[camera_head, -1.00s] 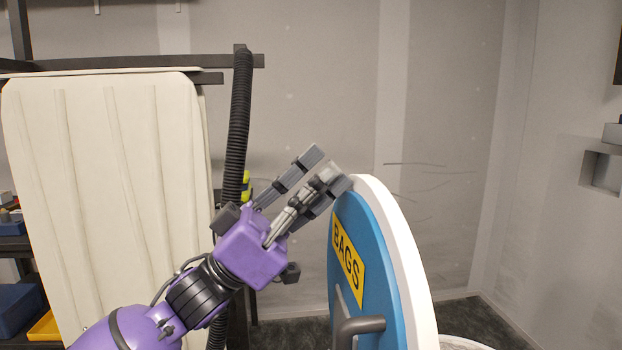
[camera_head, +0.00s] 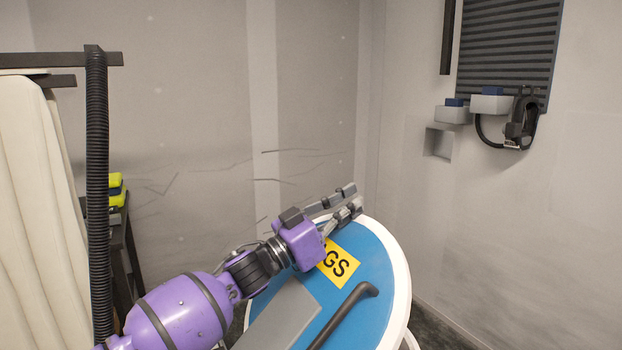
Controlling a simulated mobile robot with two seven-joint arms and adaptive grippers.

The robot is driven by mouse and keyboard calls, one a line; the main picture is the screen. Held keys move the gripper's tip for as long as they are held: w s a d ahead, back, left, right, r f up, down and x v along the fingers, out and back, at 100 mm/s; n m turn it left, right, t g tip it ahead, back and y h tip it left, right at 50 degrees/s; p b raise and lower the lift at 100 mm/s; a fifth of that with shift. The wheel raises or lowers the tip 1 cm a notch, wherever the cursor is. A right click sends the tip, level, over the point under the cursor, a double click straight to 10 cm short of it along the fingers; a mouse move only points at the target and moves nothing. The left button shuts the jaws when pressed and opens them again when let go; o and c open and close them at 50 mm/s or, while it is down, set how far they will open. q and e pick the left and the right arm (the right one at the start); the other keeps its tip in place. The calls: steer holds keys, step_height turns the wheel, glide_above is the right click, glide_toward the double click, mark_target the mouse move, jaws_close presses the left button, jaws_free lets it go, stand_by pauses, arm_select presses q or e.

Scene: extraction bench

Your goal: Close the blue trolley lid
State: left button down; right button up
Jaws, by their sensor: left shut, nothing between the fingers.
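The blue trolley lid (camera_head: 372,262) is a round blue panel with a white rim, at the lower middle of the head view. Its face looks tilted and carries a yellow label (camera_head: 341,265), a dark grey handle (camera_head: 346,312) and a flat grey plate (camera_head: 280,318). The purple gripper body hides part of the label, leaving "GS" readable. My left gripper (camera_head: 351,203) is at the lid's far edge, its fingers shut and empty, pointing right. I cannot tell whether the fingers touch the rim. The trolley body below is mostly hidden. My right gripper is out of view.
A black ribbed hose (camera_head: 97,200) hangs at the left beside a cream sheet (camera_head: 28,200). A dark stand (camera_head: 121,260) with yellow-green items is behind it. Grey wall boxes (camera_head: 491,104) and a black hanging device (camera_head: 521,124) are at the upper right. Floor shows at lower right.

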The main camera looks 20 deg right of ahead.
mark_target(368, 221)
arm_select(q)
steer(key=shift+g+y, duration=0.3)
steer(key=shift+y, duration=0.6)
steer(key=d+f, duration=0.2)
steer(key=w+d+f, duration=0.1)
steer(key=d+f, duration=0.1)
steer(key=d, duration=0.1)
steer(key=shift+w+f, duration=0.2)
steer(key=shift+f, duration=0.2)
steer(key=w+d+f+g+y+b, duration=0.1)
steer(key=d+f+y, duration=0.2)
steer(key=f, duration=0.8)
steer(key=w+d+f+y+b, duration=0.1)
steer(key=d+f, duration=0.4)
steer(key=f, duration=0.7)
steer(key=y+b, duration=0.1)
steer(key=y, duration=0.1)
steer(key=shift+g+y+b, duration=0.3)
steer(key=shift+g+y, duration=0.1)
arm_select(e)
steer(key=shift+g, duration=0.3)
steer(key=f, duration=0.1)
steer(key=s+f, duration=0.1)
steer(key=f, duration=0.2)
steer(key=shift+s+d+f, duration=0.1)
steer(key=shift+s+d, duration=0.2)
arm_select(q)
steer(key=shift+f, duration=0.1)
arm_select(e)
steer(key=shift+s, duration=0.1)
